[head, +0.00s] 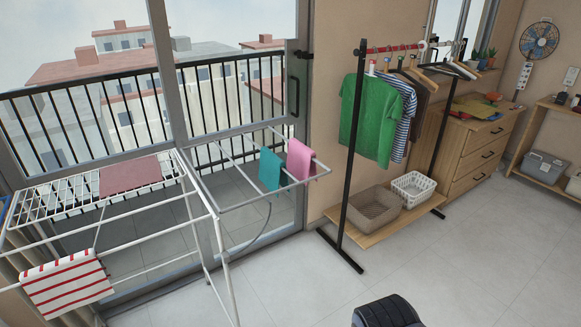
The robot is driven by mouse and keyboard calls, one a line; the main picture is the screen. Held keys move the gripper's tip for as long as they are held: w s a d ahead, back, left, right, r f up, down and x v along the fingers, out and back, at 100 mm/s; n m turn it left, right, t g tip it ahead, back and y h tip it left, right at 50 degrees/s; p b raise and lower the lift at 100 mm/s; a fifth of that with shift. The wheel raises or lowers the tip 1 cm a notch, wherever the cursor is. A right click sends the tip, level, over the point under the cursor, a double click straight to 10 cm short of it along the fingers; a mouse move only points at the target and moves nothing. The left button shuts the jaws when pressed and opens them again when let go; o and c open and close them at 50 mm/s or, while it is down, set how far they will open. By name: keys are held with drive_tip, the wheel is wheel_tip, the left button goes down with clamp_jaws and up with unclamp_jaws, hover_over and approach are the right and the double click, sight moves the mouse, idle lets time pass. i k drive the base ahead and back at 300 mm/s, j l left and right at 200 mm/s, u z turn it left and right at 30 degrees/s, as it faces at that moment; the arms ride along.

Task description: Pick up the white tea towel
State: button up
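A white cloth with red stripes (67,285) hangs over a bar of the white drying rack (206,205) at the lower left. It is the only mostly white towel in view, and no plain white one shows. My gripper is not in view. A black ribbed shape at the bottom edge may be part of my own body.
The floor (440,285) at lower right is clear.

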sight(61, 286)
drive_tip(key=u, duration=1.8)
drive_tip(key=i+l+z, duration=0.2)
drive_tip(key=i, duration=1.3)
